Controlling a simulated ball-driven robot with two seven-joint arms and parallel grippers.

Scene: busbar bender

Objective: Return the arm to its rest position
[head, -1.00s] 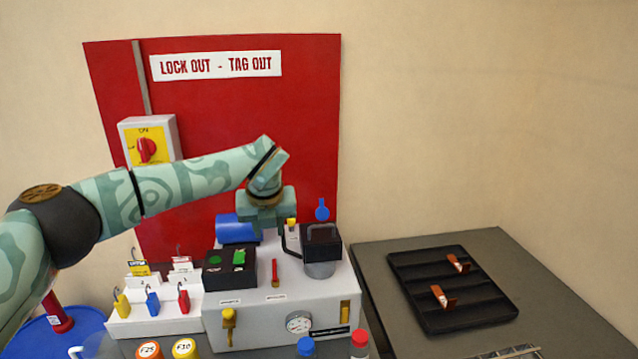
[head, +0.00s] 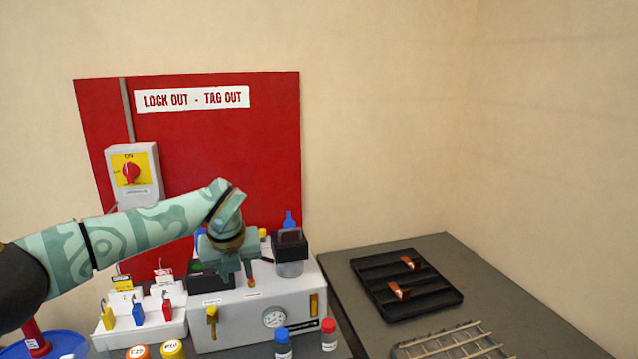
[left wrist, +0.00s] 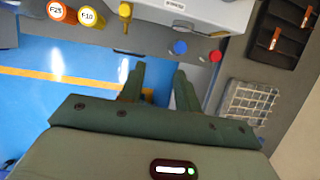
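My left arm (head: 130,235) reaches in from the left in the head view. Its gripper (head: 236,277) hangs downward in front of the white bender machine (head: 245,320) and hides part of the black box with buttons. In the left wrist view its two dark green fingers (left wrist: 158,82) stand apart with nothing between them. Blue floor with a yellow line shows below them, by the machine's front edge. My right gripper is in neither view.
A lockout rack (head: 150,325) with padlocks stands left of the machine. Bottles with blue (head: 283,340) and red (head: 328,333) caps stand in front. A black tray (head: 405,295) with copper pieces and a wire rack (head: 450,345) lie on the grey bench at right.

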